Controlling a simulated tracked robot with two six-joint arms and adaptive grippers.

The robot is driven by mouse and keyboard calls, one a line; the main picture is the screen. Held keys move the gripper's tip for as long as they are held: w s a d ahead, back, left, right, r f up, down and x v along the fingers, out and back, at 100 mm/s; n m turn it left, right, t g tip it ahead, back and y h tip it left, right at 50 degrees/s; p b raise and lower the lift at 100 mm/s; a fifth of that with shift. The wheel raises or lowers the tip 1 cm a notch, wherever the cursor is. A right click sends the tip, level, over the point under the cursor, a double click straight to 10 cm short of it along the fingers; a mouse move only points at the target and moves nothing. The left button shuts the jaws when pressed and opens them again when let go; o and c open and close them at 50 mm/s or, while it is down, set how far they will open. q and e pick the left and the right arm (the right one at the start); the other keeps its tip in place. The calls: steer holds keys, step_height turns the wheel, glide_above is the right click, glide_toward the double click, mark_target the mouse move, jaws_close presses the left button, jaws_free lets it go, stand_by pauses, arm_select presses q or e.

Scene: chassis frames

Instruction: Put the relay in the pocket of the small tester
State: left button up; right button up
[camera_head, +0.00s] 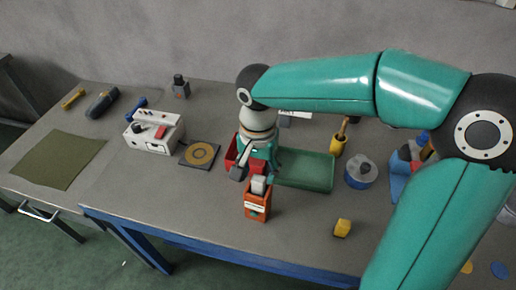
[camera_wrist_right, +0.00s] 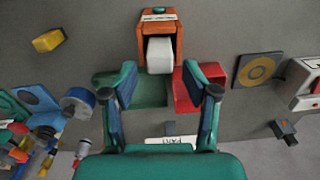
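An orange upright box (camera_head: 257,206) with a white label, which looks like the small tester, stands on the bench in front of my right gripper. A pale grey block (camera_head: 258,184), probably the relay, sticks up out of its top. In the right wrist view the box (camera_wrist_right: 157,24) is at the top, with the block (camera_wrist_right: 160,56) seated in its opening. My right gripper (camera_head: 256,170) is just above and behind the block; its fingers (camera_wrist_right: 164,84) are spread wide, with nothing between them. The fingers are apart from the block. My left gripper is out of view.
A red bin (camera_head: 231,152) and a green tray (camera_head: 318,180) lie behind the gripper. A white instrument (camera_head: 143,143) and a dark plate with a ring (camera_head: 187,160) are at left.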

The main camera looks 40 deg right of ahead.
mark_target(258, 179)
step_height(258, 179, up, 7)
stand_by(0.3)
stand_by(0.5)
